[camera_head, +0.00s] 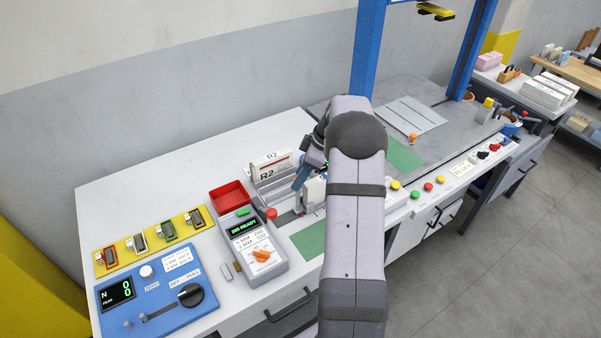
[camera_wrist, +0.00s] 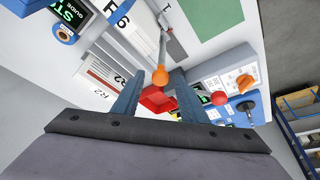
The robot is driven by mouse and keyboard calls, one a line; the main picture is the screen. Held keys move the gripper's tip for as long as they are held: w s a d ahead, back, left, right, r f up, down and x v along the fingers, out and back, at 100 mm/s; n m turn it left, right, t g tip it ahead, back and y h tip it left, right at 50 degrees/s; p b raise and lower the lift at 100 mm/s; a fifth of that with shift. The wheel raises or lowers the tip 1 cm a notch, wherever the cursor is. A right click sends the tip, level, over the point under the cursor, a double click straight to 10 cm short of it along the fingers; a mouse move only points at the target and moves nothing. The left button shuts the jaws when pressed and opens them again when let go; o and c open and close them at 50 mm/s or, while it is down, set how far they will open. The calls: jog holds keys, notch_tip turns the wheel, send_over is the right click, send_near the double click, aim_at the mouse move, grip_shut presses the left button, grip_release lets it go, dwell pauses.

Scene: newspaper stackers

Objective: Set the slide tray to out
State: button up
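In the wrist view an orange ball knob (camera_wrist: 160,77) stands on a thin grey rod. The rod leads up to a grey slotted piece (camera_wrist: 176,46) beside a white block. I cannot tell for certain which part is the slide tray. My gripper (camera_wrist: 157,86) has its two fingers apart, one on each side of the knob in the picture. Contact with the knob cannot be made out. In the head view my gripper (camera_head: 301,178) is low beside the white newspaper holder marked R2 (camera_head: 268,172), and my arm hides the area behind it.
A red bin (camera_head: 230,197), a grey control box with an orange dial (camera_head: 261,256) and a red ball knob (camera_head: 271,213) stand left of my gripper. A blue panel (camera_head: 155,300) is at front left. A green mat (camera_head: 310,240) lies nearby. Blue posts (camera_head: 368,50) rise behind.

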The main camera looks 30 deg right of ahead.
grip_shut()
jog(key=shift+a+f+b, duration=0.15)
jog(key=shift+a+b, duration=0.35)
jog(key=shift+a, duration=0.1)
jog(key=a+b, duration=0.3)
jog(key=a, duration=0.4)
grip_release()
jog(key=shift+a, duration=0.15)
jog(key=shift+d+r+b, duration=0.2)
jog(key=shift+b, duration=0.1)
jog(key=b+v, duration=0.2)
jog(key=v, duration=0.5)
